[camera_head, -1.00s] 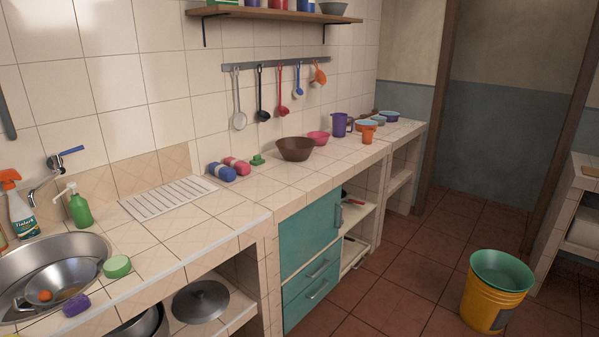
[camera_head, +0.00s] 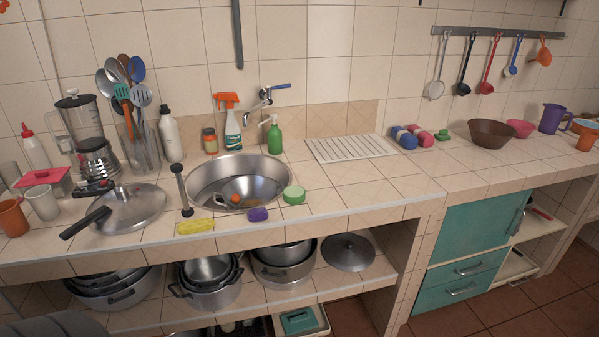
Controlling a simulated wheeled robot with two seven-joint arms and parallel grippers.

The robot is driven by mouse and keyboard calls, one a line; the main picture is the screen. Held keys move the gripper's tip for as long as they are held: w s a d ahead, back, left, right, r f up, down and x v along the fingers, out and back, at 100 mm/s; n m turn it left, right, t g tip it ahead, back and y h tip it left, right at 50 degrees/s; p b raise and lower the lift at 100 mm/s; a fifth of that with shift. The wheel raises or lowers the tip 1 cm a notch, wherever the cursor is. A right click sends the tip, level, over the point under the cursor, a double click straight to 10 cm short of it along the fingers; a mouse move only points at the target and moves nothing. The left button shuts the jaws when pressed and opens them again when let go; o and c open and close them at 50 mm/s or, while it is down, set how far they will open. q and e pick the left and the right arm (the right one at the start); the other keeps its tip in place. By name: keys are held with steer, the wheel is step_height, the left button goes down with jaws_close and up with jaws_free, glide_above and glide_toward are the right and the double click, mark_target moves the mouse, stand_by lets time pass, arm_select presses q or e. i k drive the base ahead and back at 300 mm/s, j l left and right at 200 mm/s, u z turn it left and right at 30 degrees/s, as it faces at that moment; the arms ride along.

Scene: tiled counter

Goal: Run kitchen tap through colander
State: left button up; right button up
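The kitchen tap (camera_head: 259,105) comes out of the tiled wall and has a blue lever (camera_head: 281,87). It stands above the round steel sink (camera_head: 200,186). A metal bowl-shaped vessel, apparently the colander (camera_head: 262,189), sits inside the sink with a small orange round item (camera_head: 235,198) in or beside it. I cannot make out holes in it. No water shows below the spout. Neither of my grippers is in view.
A green soap bottle (camera_head: 274,137), a spray bottle (camera_head: 232,128) and a small jar (camera_head: 210,141) stand behind the sink.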

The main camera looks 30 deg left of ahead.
mark_target(268, 89)
steer(key=u, duration=0.85)
